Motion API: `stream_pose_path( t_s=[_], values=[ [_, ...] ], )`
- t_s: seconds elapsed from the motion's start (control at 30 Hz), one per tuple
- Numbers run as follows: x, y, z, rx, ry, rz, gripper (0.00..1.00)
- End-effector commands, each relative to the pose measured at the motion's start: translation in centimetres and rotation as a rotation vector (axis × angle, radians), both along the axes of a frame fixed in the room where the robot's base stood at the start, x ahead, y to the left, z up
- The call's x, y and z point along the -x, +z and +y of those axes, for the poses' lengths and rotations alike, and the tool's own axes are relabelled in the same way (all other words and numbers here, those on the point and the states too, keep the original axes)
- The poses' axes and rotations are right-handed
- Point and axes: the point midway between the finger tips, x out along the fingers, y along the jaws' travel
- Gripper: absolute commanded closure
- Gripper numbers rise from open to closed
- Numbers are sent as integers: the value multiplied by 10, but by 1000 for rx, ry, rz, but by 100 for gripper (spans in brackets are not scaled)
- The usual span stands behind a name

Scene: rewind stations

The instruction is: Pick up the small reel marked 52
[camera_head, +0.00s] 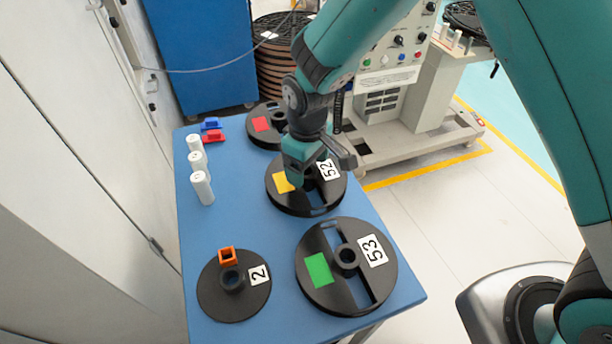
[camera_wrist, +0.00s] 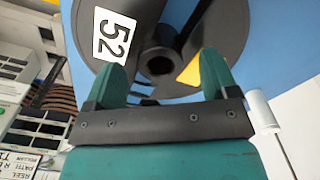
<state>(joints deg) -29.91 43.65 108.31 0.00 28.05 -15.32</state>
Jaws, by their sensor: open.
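The black reel marked 52 (camera_head: 290,203) lies flat on the blue table, with a yellow patch and a white label. It also shows in the wrist view (camera_wrist: 225,30), with its label and dark central hub. My gripper (camera_head: 318,165) is over this reel in the head view and hides part of it. In the wrist view my gripper's two green fingers (camera_wrist: 160,80) are apart, one on each side of the hub, with nothing seen between them but the hub. I cannot tell whether the fingers touch it.
On the blue table (camera_head: 225,185), reel 53 (camera_head: 318,268) with a green patch and a flat reel marked 2 (camera_head: 217,295) lie nearer. A red-patched reel (camera_head: 262,126) lies behind. White cylinders (camera_head: 201,188) stand at left. A grey machine (camera_head: 415,105) stands beyond the table.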

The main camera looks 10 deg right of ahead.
Motion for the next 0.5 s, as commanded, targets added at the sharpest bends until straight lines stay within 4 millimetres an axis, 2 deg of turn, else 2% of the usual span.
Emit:
stream_pose_path(
  t_s=[0.1, 0.33, 0.37, 0.5],
  values=[
    [0, -11, 0, 1, -1, 1, 20],
    [0, -14, 0, -1, -1, -1, 20],
    [0, -14, 0, -1, -1, -1, 22],
    [0, -13, 0, 0, -1, 0, 55]
  ],
)
